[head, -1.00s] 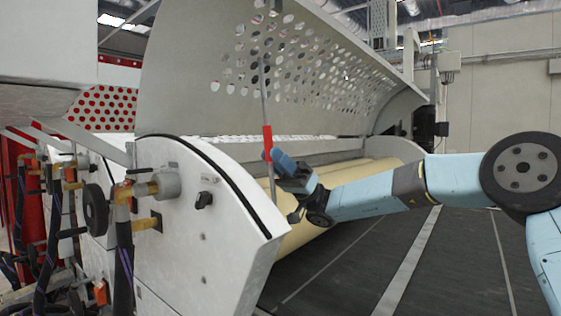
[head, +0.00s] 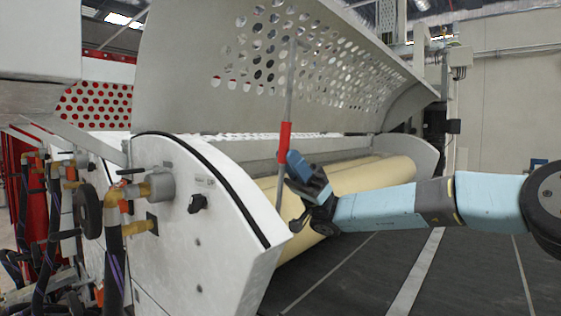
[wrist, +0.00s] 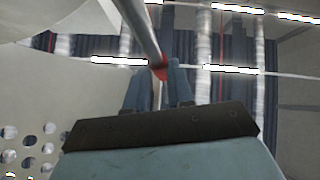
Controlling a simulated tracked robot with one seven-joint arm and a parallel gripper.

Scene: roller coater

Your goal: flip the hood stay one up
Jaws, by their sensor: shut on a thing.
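The hood stay is a thin grey rod (head: 289,85) with a red sleeve (head: 284,142). It stands nearly upright, leaning slightly right, by the inner edge of the white side panel (head: 200,215). Its upper part crosses in front of the raised perforated hood (head: 195,60); I cannot tell whether its tip touches the hood. My gripper (head: 291,160) is shut on the stay at the lower part of the red sleeve. In the wrist view the rod (wrist: 138,28) runs down between my fingers (wrist: 159,75), with a little red showing there; the fingers hide part of it.
A cream roller (head: 360,182) lies behind my gripper, between the side panels. The dark floor (head: 350,270) is open in front of the machine. Valves and hoses (head: 115,215) crowd the left. A wall with a grey box (head: 461,55) stands at the right.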

